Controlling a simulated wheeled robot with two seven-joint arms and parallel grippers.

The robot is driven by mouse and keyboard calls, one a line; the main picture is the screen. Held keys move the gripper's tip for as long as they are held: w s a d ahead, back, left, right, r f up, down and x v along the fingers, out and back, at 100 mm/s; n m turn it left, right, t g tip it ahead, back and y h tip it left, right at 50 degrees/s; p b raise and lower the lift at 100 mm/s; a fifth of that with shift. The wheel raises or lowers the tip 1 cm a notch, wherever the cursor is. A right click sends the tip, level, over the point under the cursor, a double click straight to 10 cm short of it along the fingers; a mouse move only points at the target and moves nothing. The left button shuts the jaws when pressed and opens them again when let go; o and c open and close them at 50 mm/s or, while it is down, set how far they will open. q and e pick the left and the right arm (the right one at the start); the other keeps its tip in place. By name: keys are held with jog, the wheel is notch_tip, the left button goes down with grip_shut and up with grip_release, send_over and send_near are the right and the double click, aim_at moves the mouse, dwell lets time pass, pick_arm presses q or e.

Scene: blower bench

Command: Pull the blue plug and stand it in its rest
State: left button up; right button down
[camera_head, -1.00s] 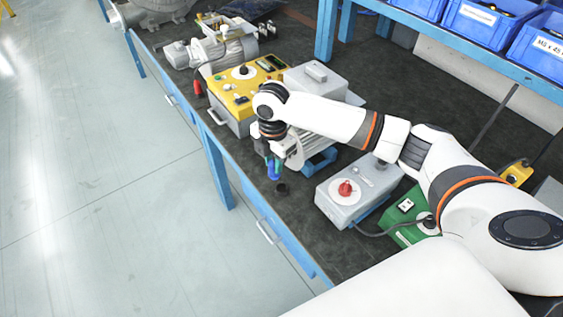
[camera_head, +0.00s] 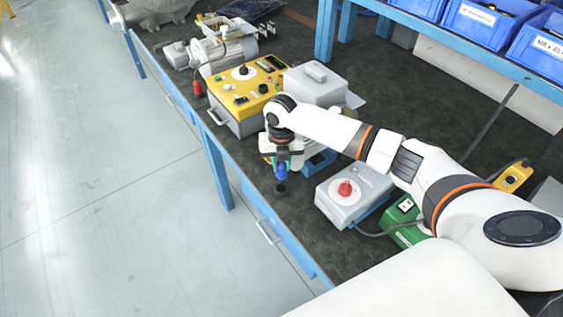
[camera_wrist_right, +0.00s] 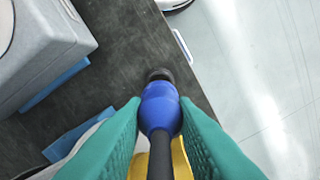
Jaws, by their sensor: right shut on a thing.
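The blue plug (camera_head: 281,172) is held by my right gripper (camera_head: 282,160) near the front edge of the bench. In the right wrist view the green fingers sit on both sides of the blue plug (camera_wrist_right: 160,108), with its black cable running back between them. I cannot tell whether the plug touches the rest. My left gripper is out of view.
A yellow control box (camera_head: 243,96) stands behind the gripper. A grey box with a red knob (camera_head: 345,189) and a green box (camera_head: 400,226) are to the right. The blue-framed bench edge (camera_head: 262,218) is close in front.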

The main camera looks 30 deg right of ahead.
aim_at(282, 177)
jog(key=shift+r+p, duration=0.15)
jog(key=shift+p, duration=0.35)
jog(key=shift+f+b, duration=1.15)
jog(key=shift+f, duration=1.2)
jog(key=shift+f+b, duration=0.75)
jog(key=shift+f, duration=0.5)
jog(key=c, duration=1.1)
grip_release()
